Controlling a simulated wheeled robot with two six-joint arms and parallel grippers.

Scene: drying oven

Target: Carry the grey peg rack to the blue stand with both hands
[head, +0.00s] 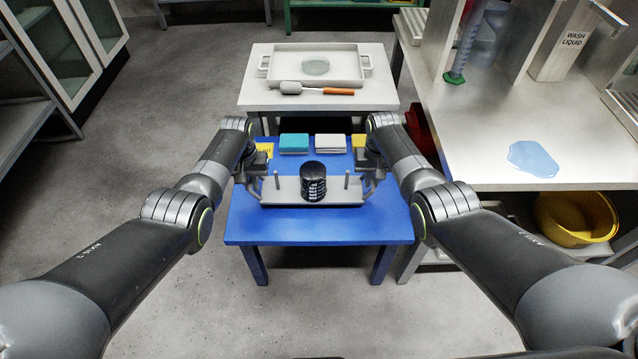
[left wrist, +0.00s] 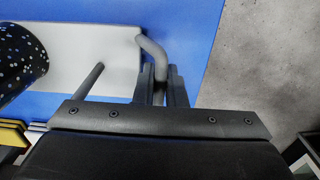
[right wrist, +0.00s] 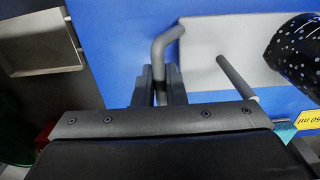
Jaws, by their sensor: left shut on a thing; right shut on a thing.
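The grey peg rack (head: 335,191) is a flat plate with upright pegs and a bent handle at each end. A dark speckled cylinder (head: 313,181) stands at its middle. The rack is over the blue stand (head: 320,229); I cannot tell whether it touches the top. My left gripper (head: 258,184) is shut on the rack's left handle, which shows between the fingers in the left wrist view (left wrist: 160,85). My right gripper (head: 371,182) is shut on the right handle, which shows between the fingers in the right wrist view (right wrist: 160,85).
Behind the rack, a teal-and-white block (head: 294,143), a grey block (head: 331,143) and yellow pieces lie on the stand. A white table (head: 257,98) with a tray stands behind. A counter (head: 485,150) with a blue puddle is at right. Floor at left is clear.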

